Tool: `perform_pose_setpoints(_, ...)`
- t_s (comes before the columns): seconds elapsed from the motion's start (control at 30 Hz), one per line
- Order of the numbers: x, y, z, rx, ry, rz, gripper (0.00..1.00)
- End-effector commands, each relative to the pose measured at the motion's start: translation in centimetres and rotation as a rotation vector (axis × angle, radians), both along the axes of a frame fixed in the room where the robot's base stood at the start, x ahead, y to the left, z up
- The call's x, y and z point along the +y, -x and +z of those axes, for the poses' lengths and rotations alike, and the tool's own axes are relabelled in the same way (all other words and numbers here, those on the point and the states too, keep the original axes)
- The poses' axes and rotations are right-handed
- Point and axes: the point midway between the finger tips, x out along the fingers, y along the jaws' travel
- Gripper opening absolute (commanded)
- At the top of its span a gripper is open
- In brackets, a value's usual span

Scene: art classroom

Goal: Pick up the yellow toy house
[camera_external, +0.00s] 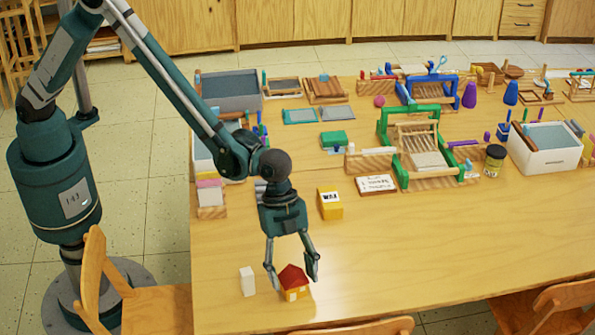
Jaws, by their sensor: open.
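The yellow toy house (295,293) with a red roof (293,274) stands near the front edge of the wooden table. My gripper (293,280) points down over it with its fingers apart, one on each side of the house. The fingertips are at about the height of the roof and walls. I cannot tell whether either finger touches the house.
A white block (247,281) stands just left of the house. A yellow box (330,205) with a label lies further back. A green loom (408,145), trays and craft items fill the back. The table's right front is clear. Chairs (545,310) stand along the front edge.

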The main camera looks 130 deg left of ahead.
Motion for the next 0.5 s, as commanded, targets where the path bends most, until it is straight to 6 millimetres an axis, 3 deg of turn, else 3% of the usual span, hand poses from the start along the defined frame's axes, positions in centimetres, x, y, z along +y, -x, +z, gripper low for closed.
perform_pose_setpoints(0.2, -0.31, -0.45, -1.40, 0.000, 0.000, 0.000, 0.54)
perform_pose_setpoints(0.5, -0.34, -0.49, -1.47, 0.000, 0.000, 0.000, 0.54)
